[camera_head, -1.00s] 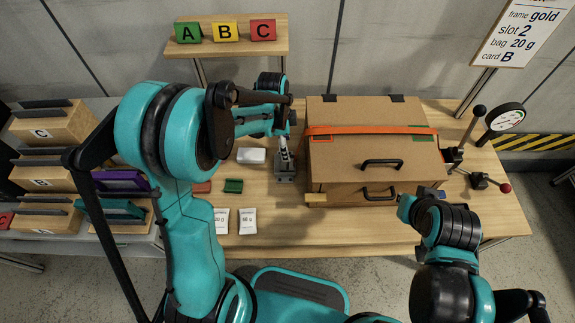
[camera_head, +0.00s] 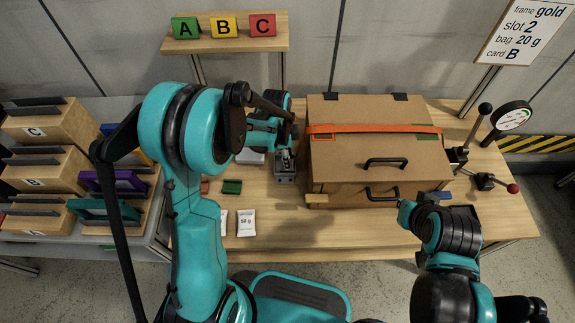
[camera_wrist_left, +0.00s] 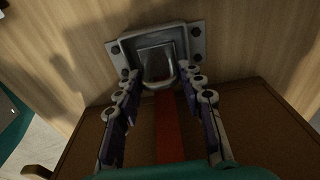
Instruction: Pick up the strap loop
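An orange-red strap (camera_head: 370,129) runs across the lid of the brown box (camera_head: 345,165). Its red band (camera_wrist_left: 168,130) shows in the left wrist view, running up to a grey metal loop (camera_wrist_left: 160,84) at a bracket (camera_wrist_left: 196,42) bolted to the wooden surface. I cannot tell whether the loop belongs to the strap or the bracket. My left gripper (camera_wrist_left: 159,80) is open, its fingers on either side of the loop with gaps showing.
Bins (camera_head: 50,170) stand farther left. The front table strip is clear.

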